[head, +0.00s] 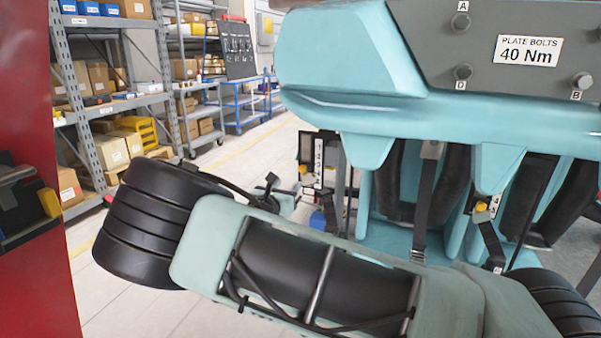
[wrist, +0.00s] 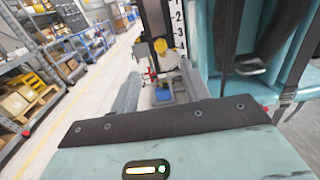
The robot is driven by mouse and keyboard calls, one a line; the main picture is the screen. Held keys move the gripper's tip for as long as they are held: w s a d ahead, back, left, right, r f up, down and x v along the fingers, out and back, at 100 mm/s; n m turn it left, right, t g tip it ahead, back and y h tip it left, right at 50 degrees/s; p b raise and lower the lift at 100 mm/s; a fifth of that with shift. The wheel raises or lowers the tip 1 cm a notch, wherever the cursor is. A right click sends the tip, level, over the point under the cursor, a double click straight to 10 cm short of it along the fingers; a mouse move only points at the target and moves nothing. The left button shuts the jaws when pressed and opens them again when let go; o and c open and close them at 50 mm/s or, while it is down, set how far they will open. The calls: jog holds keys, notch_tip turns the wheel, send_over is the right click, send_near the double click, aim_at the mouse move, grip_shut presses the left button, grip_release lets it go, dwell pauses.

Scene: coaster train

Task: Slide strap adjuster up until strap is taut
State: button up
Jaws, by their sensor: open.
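In the head view a dark strap (head: 424,202) hangs down the front of a teal seat, with a grey metal fitting (head: 432,150) near its top and another fitting (head: 418,256) at its lower end. I cannot tell for sure which fitting is the adjuster. The wrist view shows a dark strap (wrist: 228,45) and a fitting (wrist: 250,65) at the right. My gripper (wrist: 160,88) is open and empty, its two fingers apart in the wrist view. A numbered strip (wrist: 177,20) and a yellow piece (wrist: 160,45) show beyond the fingers. I see no contact with the strap.
A teal restraint with a grey plate (head: 520,20) overhangs the seats. My arm crosses the foreground. Shelves with boxes (head: 110,80) stand at left; the aisle floor (head: 240,155) is clear.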

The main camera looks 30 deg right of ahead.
aim_at(302, 170)
jog(key=x, duration=1.1)
jog(key=shift+w+d, duration=0.2)
